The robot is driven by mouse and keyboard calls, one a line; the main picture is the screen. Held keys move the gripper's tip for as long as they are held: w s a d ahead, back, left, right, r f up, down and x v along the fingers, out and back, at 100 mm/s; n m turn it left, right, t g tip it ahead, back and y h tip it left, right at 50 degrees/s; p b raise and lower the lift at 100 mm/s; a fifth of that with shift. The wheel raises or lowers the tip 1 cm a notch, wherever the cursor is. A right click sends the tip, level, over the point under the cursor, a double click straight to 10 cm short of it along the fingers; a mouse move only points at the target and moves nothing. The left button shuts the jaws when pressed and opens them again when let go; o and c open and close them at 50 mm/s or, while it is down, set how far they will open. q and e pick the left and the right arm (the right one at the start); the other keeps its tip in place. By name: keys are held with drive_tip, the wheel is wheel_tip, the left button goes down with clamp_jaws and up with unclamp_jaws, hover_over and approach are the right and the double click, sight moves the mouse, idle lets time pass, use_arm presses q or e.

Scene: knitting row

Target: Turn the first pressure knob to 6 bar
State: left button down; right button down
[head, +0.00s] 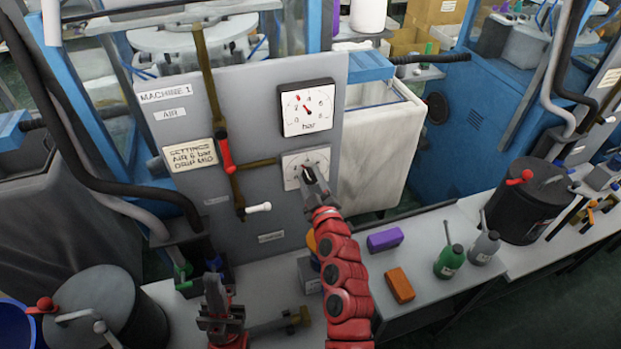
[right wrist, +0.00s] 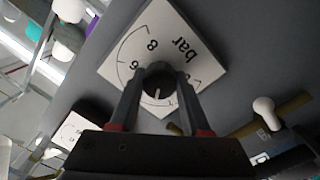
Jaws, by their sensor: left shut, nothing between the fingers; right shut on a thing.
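The grey panel labelled MACHINE 1 (head: 258,120) carries a square pressure gauge (head: 318,118) marked in bar. The gauge's dark needle points to the upper left. Below it is the white dial plate (head: 293,158) of the first pressure knob. My right gripper (head: 308,174) is shut on the dark knob, which shows in the right wrist view (right wrist: 158,80) between the two fingers. The knob's white mark points down in that picture. The 6 and 8 on the plate show; the lower figures are partly hidden. My left gripper (head: 214,264) is shut and empty, low over the bench.
A settings card (head: 188,156) reads AIR 6 bar. A brass pipe with a red-handled valve (head: 226,154) and a white-handled valve (head: 259,207) is left of the dial. Purple (head: 385,239) and orange (head: 399,285) blocks and two bottles stand on the bench to the right.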

drive_tip(key=shift+m, duration=0.3)
drive_tip(key=shift+f+m+b, duration=0.1)
drive_tip(key=shift+m+b, duration=0.4)
drive_tip(key=shift+b, duration=0.1)
drive_tip(key=m+b, duration=0.1)
drive_tip(key=m, duration=0.1)
drive_tip(key=shift+m, duration=0.3)
drive_tip(key=m+b, duration=0.2)
drive_tip(key=m, duration=0.2)
drive_tip(key=m+b, duration=0.1)
drive_tip(key=m, duration=0.3)
drive_tip(key=shift+d+m+g+b, duration=0.15)
drive_tip(key=shift+m+g+b, duration=0.15)
drive_tip(key=shift+m+b, duration=0.45)
drive_tip(key=shift+m, duration=1.85)
